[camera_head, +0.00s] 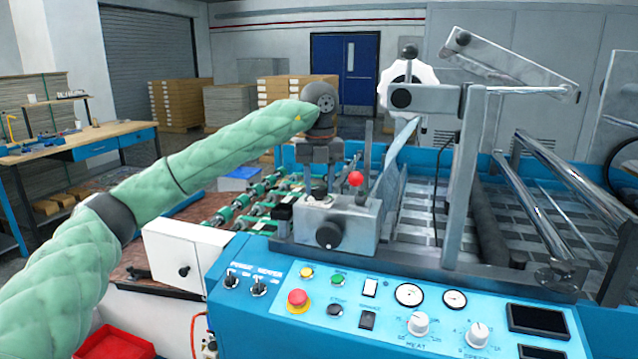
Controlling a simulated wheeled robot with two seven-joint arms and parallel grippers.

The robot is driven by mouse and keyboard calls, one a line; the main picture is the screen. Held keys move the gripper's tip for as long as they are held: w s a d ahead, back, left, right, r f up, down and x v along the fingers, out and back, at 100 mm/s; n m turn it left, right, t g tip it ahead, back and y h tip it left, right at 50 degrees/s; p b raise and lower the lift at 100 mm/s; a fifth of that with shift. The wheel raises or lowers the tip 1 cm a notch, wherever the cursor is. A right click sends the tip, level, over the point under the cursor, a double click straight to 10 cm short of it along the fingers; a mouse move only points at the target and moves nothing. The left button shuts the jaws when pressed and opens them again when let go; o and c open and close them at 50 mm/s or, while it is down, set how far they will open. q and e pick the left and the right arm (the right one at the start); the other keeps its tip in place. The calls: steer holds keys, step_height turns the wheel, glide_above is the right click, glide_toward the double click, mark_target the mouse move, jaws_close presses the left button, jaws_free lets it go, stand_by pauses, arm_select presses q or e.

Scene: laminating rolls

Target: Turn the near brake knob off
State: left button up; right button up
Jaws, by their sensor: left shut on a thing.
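My left arm reaches in from the left in a green padded sleeve. My left gripper (319,172) points down over the grey metal block (355,222) on the near side of the machine. It is shut on a small dark knob (318,190) at the block's top left; the fingertips are small and dark here, so the exact grip is hard to see. A larger round black knob (329,235) sits on the block's front face, with nothing touching it. A red-ball lever (356,179) stands just right of the gripper. My right gripper is out of view.
The blue control panel (262,332) in front carries a red stop button (298,299), switches, gauges and white dials (418,323). A grey upright frame (465,180) and metal rollers (560,180) rise at the right. A white box (185,255) is left of the panel.

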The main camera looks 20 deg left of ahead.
mark_target(319, 187)
arm_select(q)
steer(key=o, duration=1)
steer(key=shift+r, duration=0.15)
step_height(319, 187, up, 6)
steer(key=shift+b, duration=0.3)
steer(key=shift+r, duration=0.8)
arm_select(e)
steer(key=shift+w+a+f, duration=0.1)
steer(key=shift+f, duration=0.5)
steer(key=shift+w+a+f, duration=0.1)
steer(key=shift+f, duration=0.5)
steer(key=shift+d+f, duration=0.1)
